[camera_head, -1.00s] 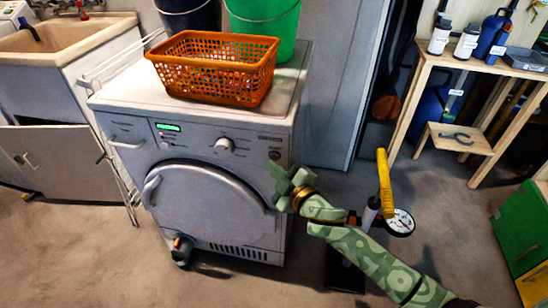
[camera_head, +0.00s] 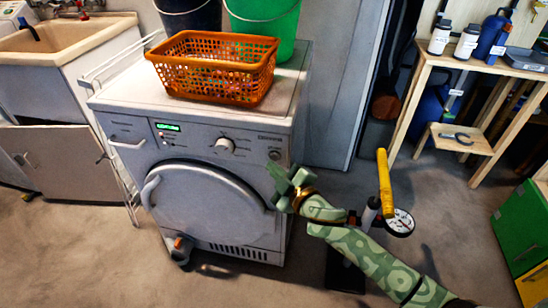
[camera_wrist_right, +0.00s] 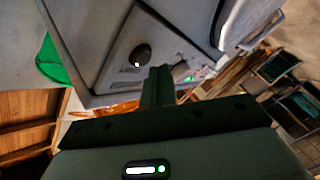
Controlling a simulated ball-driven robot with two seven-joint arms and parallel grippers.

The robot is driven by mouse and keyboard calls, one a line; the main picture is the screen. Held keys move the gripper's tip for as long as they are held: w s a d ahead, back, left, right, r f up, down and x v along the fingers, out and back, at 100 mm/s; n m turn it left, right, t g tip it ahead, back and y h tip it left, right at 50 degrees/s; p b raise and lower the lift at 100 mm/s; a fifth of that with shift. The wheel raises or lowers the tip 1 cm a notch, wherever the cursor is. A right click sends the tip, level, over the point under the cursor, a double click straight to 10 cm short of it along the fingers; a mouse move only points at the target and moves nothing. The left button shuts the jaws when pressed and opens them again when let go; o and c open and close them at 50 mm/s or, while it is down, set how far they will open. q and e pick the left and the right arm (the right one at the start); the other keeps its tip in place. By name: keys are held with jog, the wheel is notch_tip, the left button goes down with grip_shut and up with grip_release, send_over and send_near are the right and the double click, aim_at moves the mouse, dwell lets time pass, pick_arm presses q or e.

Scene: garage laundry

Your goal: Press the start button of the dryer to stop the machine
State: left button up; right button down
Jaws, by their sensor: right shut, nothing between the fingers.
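The white dryer (camera_head: 215,195) stands left of centre in the head view, its round door shut and its small display (camera_head: 168,127) lit green. A round button (camera_head: 275,155) sits at the panel's right end, right of the knob (camera_head: 224,146). In the right wrist view the button (camera_wrist_right: 140,55) looks dark with a small light spot. My right gripper (camera_head: 276,173) is shut and empty, in front of the dryer just below the button. Its fingers (camera_wrist_right: 160,76) also show in the wrist view. I cannot tell whether they touch the panel. My left gripper is not in view.
An orange basket (camera_head: 215,68) and a green bucket (camera_head: 265,20) stand on the dryer. A yellow-handled pump with a gauge (camera_head: 399,222) stands near my right arm. A wooden shelf (camera_head: 455,145) is at the right, a sink (camera_head: 65,50) at the left.

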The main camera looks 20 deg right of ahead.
dwell(0.4)
jog(key=shift+w+d, duration=0.25)
jog(key=shift+w, duration=0.05)
jog(key=shift+w+d, duration=0.25)
jog(key=shift+w, duration=0.1)
dwell(0.6)
jog(key=shift+s+a, duration=0.1)
dwell(0.3)
jog(key=shift+s+a+p, duration=0.35)
jog(key=shift+s+p, duration=0.1)
jog(key=shift+s, duration=0.15)
jog(key=s+a, duration=0.1)
jog(key=s, duration=0.1)
jog(key=s+a+p, duration=0.1)
jog(key=s+a, duration=0.1)
dwell(0.4)
